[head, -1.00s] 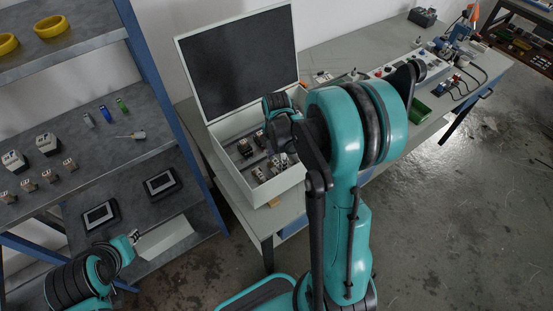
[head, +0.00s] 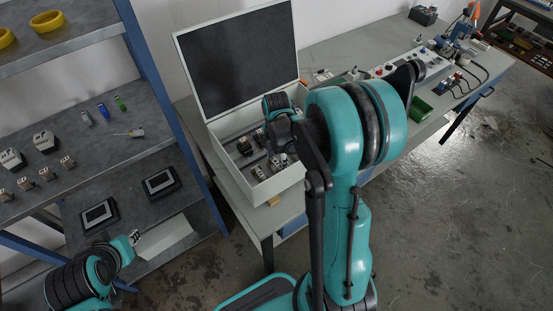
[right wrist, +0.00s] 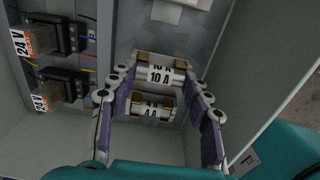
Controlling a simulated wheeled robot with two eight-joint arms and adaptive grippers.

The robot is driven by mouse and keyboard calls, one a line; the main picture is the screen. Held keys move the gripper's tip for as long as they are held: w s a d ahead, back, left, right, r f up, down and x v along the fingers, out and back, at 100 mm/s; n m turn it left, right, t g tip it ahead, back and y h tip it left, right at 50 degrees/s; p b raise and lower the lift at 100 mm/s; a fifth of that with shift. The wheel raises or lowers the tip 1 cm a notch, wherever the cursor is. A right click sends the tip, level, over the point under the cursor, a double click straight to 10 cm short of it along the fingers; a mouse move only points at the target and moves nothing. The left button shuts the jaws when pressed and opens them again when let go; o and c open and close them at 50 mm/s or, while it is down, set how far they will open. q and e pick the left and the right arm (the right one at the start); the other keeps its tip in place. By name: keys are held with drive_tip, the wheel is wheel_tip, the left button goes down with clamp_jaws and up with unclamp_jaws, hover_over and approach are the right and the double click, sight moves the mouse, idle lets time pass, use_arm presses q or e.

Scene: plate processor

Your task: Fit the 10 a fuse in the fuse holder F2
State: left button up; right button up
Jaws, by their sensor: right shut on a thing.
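My right gripper (right wrist: 160,80) reaches down into the open grey cabinet (right wrist: 255,70). Its two fingers are shut on the ends of the white 10 A fuse (right wrist: 160,75), which lies crosswise between the fingertips. A second white fuse marked 4 A (right wrist: 150,108), with brass-coloured ends, shows below it in the picture, between the fingers. I cannot read an F2 mark, and I cannot tell whether the 10 A fuse touches a holder. In the head view my right arm largely hides this gripper (head: 281,150). My left gripper (head: 134,237) is by the lower shelf, too small to judge.
Two relays marked 24 V (right wrist: 38,42) sit beside the fingers in the cabinet. The cabinet's lid (head: 240,60) stands open. Left, shelves (head: 130,165) hold small parts and two dark panels (head: 99,215). The bench (head: 350,45) carries more equipment.

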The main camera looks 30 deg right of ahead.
drive_tip(key=shift+f, duration=0.15)
drive_tip(key=o, duration=1.2)
wheel_tip(320, 180, up, 12)
